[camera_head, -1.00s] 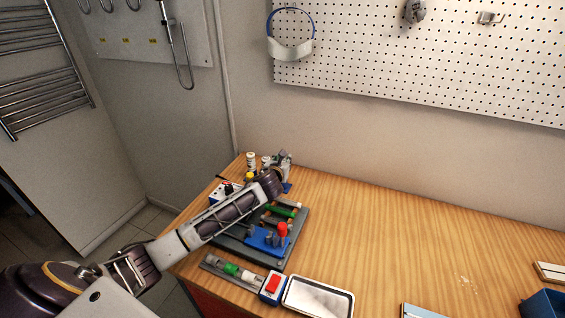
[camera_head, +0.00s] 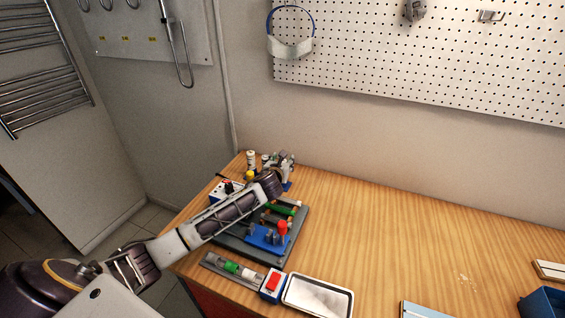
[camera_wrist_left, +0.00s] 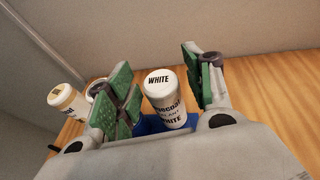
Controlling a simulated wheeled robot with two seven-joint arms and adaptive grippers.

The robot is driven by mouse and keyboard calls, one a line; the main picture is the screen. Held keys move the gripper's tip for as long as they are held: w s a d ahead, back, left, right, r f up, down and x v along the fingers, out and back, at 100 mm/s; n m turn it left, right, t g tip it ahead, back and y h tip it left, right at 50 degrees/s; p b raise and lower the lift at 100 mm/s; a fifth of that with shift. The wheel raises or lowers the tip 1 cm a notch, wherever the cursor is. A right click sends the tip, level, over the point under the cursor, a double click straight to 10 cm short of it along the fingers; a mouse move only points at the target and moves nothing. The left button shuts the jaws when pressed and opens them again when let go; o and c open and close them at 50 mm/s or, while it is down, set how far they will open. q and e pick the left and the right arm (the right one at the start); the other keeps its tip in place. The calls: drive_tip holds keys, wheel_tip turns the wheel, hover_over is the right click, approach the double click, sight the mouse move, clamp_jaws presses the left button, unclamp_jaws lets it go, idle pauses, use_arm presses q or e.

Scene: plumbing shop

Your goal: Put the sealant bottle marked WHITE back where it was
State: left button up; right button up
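The white sealant bottle (camera_wrist_left: 165,103), with WHITE on its cap, stands between the two fingers of my left gripper (camera_wrist_left: 160,88) in the left wrist view. The fingers, with green pads, are spread, and gaps show beside the bottle's cap. Its lower end is at a blue holder (camera_wrist_left: 150,124), partly hidden by the gripper body. In the head view my left gripper (camera_head: 280,164) is at the far left corner of the bench, and the holder (camera_head: 287,187) shows below it. My right gripper is not in view.
Another white bottle (camera_head: 251,160) stands left of my gripper, and also shows in the left wrist view (camera_wrist_left: 66,101). My left forearm crosses above a grey tray (camera_head: 297,228) of tools. A white-lined tray (camera_head: 318,296) lies in front. The bench's middle is clear.

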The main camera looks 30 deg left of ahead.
use_arm(q)
drive_tip(key=shift+r, duration=0.15)
drive_tip(key=shift+s+r, duration=0.1)
drive_tip(key=shift+r, duration=0.3)
drive_tip(key=v, duration=1.1)
drive_tip(key=shift+s+r, duration=0.2)
drive_tip(key=shift+s, duration=0.15)
drive_tip(key=shift+d, duration=0.1)
drive_tip(key=shift+s, duration=0.1)
idle(0.6)
